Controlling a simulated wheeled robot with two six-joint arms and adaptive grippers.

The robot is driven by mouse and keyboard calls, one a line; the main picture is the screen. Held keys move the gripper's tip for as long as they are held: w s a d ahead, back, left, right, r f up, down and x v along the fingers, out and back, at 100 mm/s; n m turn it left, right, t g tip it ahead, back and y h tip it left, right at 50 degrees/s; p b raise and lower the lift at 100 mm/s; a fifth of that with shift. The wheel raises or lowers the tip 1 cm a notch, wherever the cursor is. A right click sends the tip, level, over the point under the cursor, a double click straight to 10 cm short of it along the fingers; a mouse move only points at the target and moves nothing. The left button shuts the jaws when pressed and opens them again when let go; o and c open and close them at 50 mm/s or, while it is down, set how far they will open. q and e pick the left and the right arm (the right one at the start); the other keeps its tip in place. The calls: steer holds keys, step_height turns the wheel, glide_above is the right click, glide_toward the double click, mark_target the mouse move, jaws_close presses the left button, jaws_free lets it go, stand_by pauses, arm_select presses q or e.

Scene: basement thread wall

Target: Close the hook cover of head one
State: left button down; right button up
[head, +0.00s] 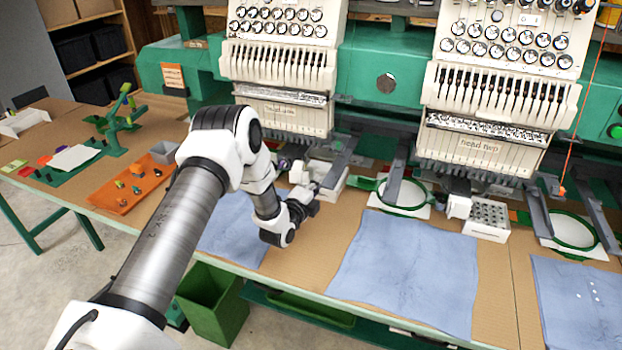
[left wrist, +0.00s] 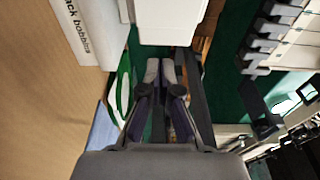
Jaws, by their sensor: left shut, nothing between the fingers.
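Head one (head: 283,115) is the left of the two white sewing heads; the text on its lower front is too blurred to read. Under it is a small white block (head: 299,172), likely its hook cover; I cannot tell whether it is open. In the left wrist view a white block (left wrist: 171,20) fills the top middle, just beyond my fingertips. My left gripper (head: 316,187) is low under head one, close to the white parts. In the left wrist view its fingers (left wrist: 160,66) are together and empty. A gap or contact with the block is unclear. My right gripper is not seen.
A white box marked "black bobbins" (left wrist: 72,30) is at the wrist view's upper left. A green hoop (left wrist: 123,85) and a dark bar (left wrist: 194,95) flank my fingers. Head two (head: 480,150) stands right.

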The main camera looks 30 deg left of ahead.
arm_select(q)
steer(key=shift+s+a, duration=0.25)
steer(key=shift+a, duration=0.25)
steer(key=shift+s+a, duration=0.25)
steer(key=shift+a, duration=0.25)
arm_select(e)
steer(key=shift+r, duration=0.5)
arm_select(q)
steer(key=shift+s+a+r+h+p, duration=0.1)
steer(key=shift+s+h+p, duration=0.1)
steer(key=shift+h+p, duration=0.1)
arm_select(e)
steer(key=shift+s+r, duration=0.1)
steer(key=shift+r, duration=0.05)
